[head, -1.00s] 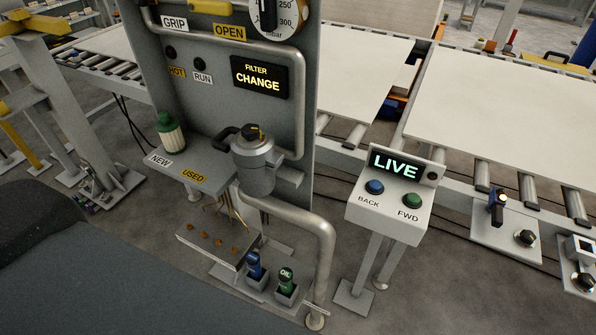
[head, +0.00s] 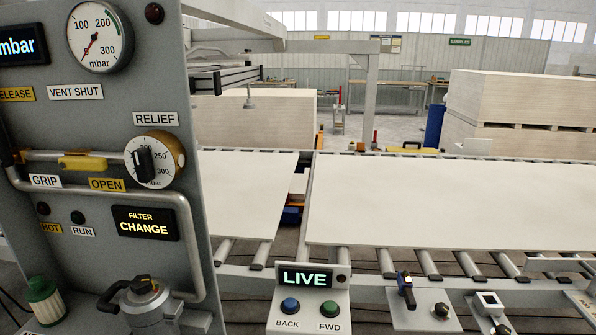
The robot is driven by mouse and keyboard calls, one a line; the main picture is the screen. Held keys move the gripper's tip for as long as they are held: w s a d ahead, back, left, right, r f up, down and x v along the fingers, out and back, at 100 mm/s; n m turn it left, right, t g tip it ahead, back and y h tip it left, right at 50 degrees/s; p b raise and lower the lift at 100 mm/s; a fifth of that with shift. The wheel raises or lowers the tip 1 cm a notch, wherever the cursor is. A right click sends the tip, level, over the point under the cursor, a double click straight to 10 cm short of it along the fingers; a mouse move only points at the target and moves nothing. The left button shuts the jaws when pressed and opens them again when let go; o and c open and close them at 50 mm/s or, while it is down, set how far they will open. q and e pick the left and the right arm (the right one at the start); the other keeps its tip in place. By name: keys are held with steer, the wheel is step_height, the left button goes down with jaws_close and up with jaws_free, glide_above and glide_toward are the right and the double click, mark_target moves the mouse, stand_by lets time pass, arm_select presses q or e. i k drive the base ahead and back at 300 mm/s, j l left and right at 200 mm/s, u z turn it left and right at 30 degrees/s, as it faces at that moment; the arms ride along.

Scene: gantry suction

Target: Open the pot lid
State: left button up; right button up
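The grey filter pot (head: 152,315) stands at the bottom left of the head view, in front of the grey panel, its lower part cut off by the frame edge. Its lid (head: 145,291) sits on top, with a dark knob bearing a yellow mark and a black handle reaching out to the left. The lid looks seated on the pot. A green and cream filter cartridge (head: 44,300) stands to the left of the pot. Neither of my grippers is in view.
The grey panel (head: 90,185) carries a gauge (head: 100,37), a relief dial (head: 154,160), pipes and a sign reading FILTER CHANGE (head: 145,222). A LIVE button box (head: 308,308) stands to the right. Large white boards (head: 420,200) lie on the roller conveyor behind.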

mark_target(148, 308)
steer(key=j+u, duration=0.2)
steer(key=j, duration=0.45)
steer(key=i+j+u, duration=0.15)
steer(key=j, duration=0.5)
